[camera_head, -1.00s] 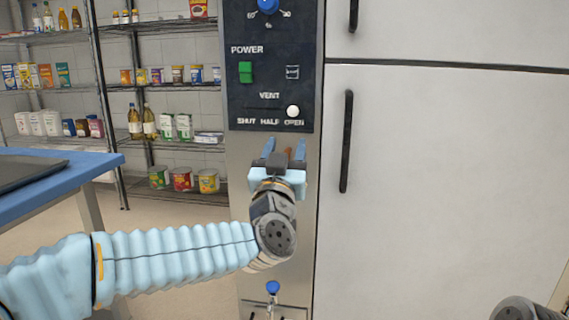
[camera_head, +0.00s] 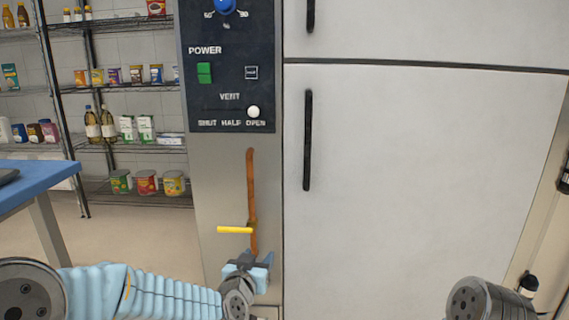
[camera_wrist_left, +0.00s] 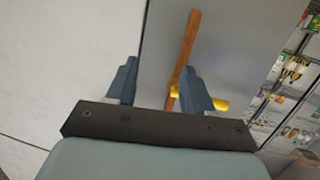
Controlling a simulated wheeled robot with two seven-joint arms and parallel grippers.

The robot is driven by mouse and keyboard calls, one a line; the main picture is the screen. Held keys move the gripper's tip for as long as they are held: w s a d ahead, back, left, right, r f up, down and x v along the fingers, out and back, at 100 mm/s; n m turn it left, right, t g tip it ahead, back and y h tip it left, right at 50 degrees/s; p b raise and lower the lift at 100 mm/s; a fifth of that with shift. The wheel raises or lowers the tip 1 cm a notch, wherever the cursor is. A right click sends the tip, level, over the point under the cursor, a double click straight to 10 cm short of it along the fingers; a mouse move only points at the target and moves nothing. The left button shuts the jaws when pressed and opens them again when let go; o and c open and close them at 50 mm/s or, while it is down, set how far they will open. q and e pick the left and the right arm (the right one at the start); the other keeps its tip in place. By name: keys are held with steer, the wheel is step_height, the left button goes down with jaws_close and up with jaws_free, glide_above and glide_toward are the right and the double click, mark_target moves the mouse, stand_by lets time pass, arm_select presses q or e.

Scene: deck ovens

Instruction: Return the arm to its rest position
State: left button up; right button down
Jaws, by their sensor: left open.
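My left gripper (camera_head: 247,262) is low in the head view, in front of the oven's steel side panel (camera_head: 222,180). Its two blue-grey fingers are apart with nothing between them that they grip; they also show in the left wrist view (camera_wrist_left: 160,85). A copper-coloured pipe (camera_head: 251,185) with a yellow lever (camera_head: 235,230) runs down the panel just above the gripper. In the left wrist view the pipe (camera_wrist_left: 184,60) and lever (camera_wrist_left: 213,103) lie beyond the right finger. Part of my right arm (camera_head: 478,300) shows at the bottom right; its gripper is out of view.
Above is the dark control panel (camera_head: 228,100) with a green power switch (camera_head: 204,73), a blue knob (camera_head: 225,5) and a white vent knob (camera_head: 253,112) at OPEN. White doors with black handles (camera_head: 308,140) stand right. A blue table (camera_head: 40,185) and stocked shelves (camera_head: 130,148) are left.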

arm_select(q)
steer(key=s+a+f+g, duration=0.1)
steer(key=s+f+g, duration=0.1)
steer(key=f, duration=0.6)
steer(key=s+a+f+g, duration=0.1)
steer(key=s+f+g, duration=0.1)
steer(key=f, duration=0.5)
steer(key=s+a+f+n+g+p, duration=0.1)
steer(key=s+f+g, duration=0.4)
steer(key=s+f, duration=0.5)
steer(key=s+a+f+n+g+h+p, duration=0.1)
steer(key=s+f+g, duration=0.4)
steer(key=s+f, duration=0.6)
steer(key=s+n, duration=0.1)
steer(key=s, duration=0.3)
steer(key=shift+s+a+f+n+g, duration=0.2)
steer(key=shift+s+f+n+g, duration=0.1)
steer(key=shift+s+n, duration=0.1)
steer(key=shift+w, duration=0.15)
